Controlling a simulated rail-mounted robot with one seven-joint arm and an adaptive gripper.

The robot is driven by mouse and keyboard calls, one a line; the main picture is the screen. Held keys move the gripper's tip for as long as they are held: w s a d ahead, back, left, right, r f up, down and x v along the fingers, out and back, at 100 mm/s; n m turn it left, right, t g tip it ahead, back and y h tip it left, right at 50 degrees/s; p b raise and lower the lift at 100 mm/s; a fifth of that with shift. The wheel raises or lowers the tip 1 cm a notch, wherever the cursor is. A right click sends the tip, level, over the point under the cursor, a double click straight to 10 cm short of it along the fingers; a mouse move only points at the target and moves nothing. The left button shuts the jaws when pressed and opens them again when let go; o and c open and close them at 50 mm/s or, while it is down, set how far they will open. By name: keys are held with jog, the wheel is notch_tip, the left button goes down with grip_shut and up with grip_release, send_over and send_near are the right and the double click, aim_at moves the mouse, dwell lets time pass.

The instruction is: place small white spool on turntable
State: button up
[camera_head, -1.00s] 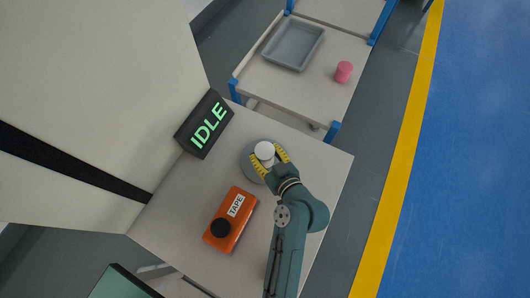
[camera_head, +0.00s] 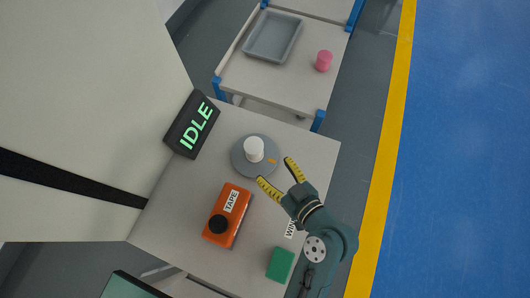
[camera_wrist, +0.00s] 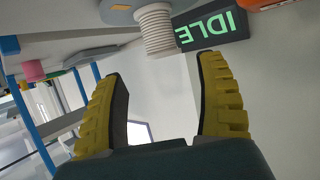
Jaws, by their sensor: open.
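The small white spool (camera_head: 254,148) stands upright on the round grey turntable (camera_head: 240,166), near its middle. An orange mark shows on the disc beside it. My gripper (camera_head: 278,173) is open and empty, to the lower right of the spool and apart from it. In the wrist view the ribbed white spool (camera_wrist: 155,30) shows at the top, beyond the spread yellow fingers (camera_wrist: 160,100). Part of the turntable (camera_wrist: 118,14) shows at the top edge there.
An orange TAPE unit (camera_head: 234,208) with a black knob lies below the turntable. A black IDLE sign (camera_head: 192,124) stands at left, a green block (camera_head: 280,264) near my arm. A farther table (camera_head: 290,88) holds a grey tray (camera_head: 250,47) and a pink spool (camera_head: 323,61).

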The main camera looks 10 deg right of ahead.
jog(key=w+d+r+m+t+h, duration=0.15)
jog(key=w+r, duration=0.25)
jog(key=r, duration=0.7)
jog(key=w+d+r+t+h, duration=0.1)
jog(key=w+r+t+h, duration=0.2)
jog(key=r, duration=0.8)
jog(key=s+r+m+t+h, duration=0.1)
jog(key=s+r+m+t, duration=0.1)
jog(key=r, duration=0.8)
jog(key=s+a+r+m+t+h, duration=0.1)
jog(key=r+t, duration=0.3)
jog(key=r, duration=0.6)
jog(key=shift+s+m, duration=0.65)
jog(key=shift+m, duration=0.1)
